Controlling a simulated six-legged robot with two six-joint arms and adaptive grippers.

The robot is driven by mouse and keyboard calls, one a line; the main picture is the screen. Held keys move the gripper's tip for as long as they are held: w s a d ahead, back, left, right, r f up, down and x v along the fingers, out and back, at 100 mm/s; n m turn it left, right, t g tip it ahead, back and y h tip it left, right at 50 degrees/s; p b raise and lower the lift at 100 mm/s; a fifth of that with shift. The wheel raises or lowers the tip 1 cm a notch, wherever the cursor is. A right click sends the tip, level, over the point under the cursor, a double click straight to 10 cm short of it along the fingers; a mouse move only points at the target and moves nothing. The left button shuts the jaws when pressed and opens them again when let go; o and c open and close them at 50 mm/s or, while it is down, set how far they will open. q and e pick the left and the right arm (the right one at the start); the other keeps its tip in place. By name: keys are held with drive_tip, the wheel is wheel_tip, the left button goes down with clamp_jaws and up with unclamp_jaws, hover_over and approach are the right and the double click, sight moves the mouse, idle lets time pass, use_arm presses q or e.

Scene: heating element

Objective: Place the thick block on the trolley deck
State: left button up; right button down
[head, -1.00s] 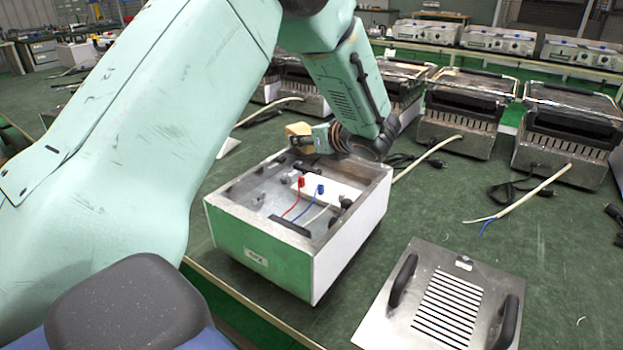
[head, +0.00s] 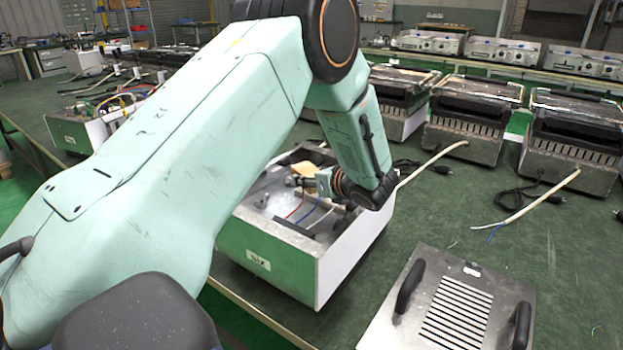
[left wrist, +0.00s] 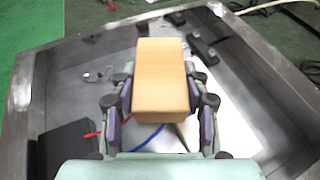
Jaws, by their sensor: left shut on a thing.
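The thick block (left wrist: 162,75), a pale wooden cuboid, sits between the purple-padded fingers of my left gripper (left wrist: 163,102) in the left wrist view. The fingers are shut on its two sides. In the head view my left gripper (head: 308,182) is over the open metal housing (head: 262,263), and only a small tan part of the block (head: 303,168) shows. The left wrist view has the housing's metal floor and rim (left wrist: 255,50) below the block. Whether the block touches anything in the housing cannot be told. I cannot make out a trolley deck. My right gripper is out of view.
Red and blue wires and dark fittings lie inside the housing. A slotted metal panel with two black handles (head: 450,305) lies to its right. Several grill-like appliances (head: 468,120) with loose cables stand behind.

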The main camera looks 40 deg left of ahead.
use_arm(q)
drive_tip(key=shift+s+f, duration=0.1)
drive_tip(key=shift+s, duration=0.05)
drive_tip(key=shift+w+f+b, duration=0.2)
drive_tip(key=shift+f+b, duration=0.1)
drive_tip(key=shift+f, duration=0.15)
drive_tip(key=o, duration=1)
drive_tip(key=shift+s+r, duration=0.15)
drive_tip(key=shift+o, duration=0.9)
